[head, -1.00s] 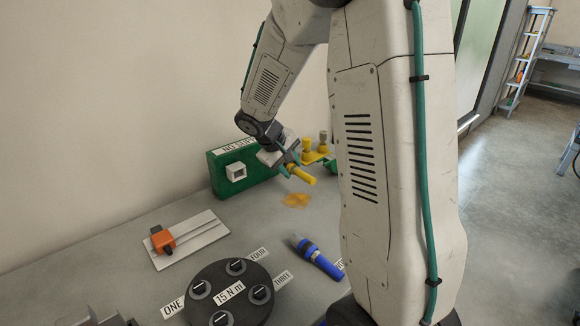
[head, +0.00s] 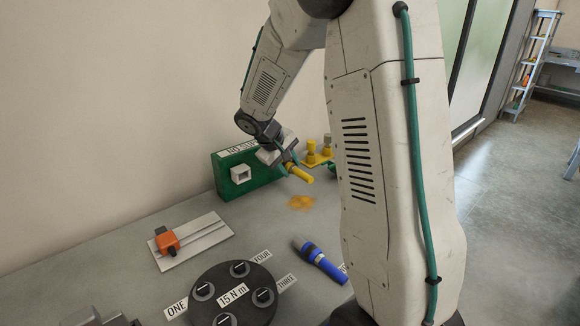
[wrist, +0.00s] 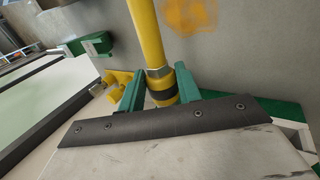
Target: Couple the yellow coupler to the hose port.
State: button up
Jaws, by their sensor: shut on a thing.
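My gripper (head: 287,166) is shut on the yellow coupler, a yellow rod (head: 301,173) with a dark band, and holds it above the bench. In the wrist view the green fingers (wrist: 160,92) clasp the coupler around its dark-banded collar, and its yellow rod (wrist: 146,35) extends past them. A green box (head: 257,182) with a white square socket (head: 240,174) and a partly hidden "NO SUP" label stands behind and left of the gripper. I cannot tell which fitting is the hose port.
A yellow stand with posts (head: 312,152) is behind the gripper. An orange block on a rail plate (head: 168,243), a black dial (head: 235,297) and a blue torch-like tool (head: 320,259) lie in front. An orange stain (head: 301,203) marks otherwise bare bench below the gripper.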

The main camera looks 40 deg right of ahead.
jog(key=shift+w, duration=0.75)
jog(key=o, duration=1.2)
jog(key=v, duration=0.7)
jog(key=shift+a+r, duration=0.2)
jog(key=shift+r, duration=0.15)
jog(key=s+a+r+y, duration=0.1)
jog(key=s+a+y, duration=0.1)
jog(key=s+a, duration=0.4)
jog(key=s+a+r+t+y, duration=0.1)
jog(key=s+a, duration=0.5)
jog(key=s, duration=0.8)
jog(key=s+a+r+y, duration=0.3)
jog(key=s+a, duration=0.3)
jog(key=s, duration=0.4)
jog(key=shift+s+r, duration=0.2)
jog(key=shift+s, duration=0.05)
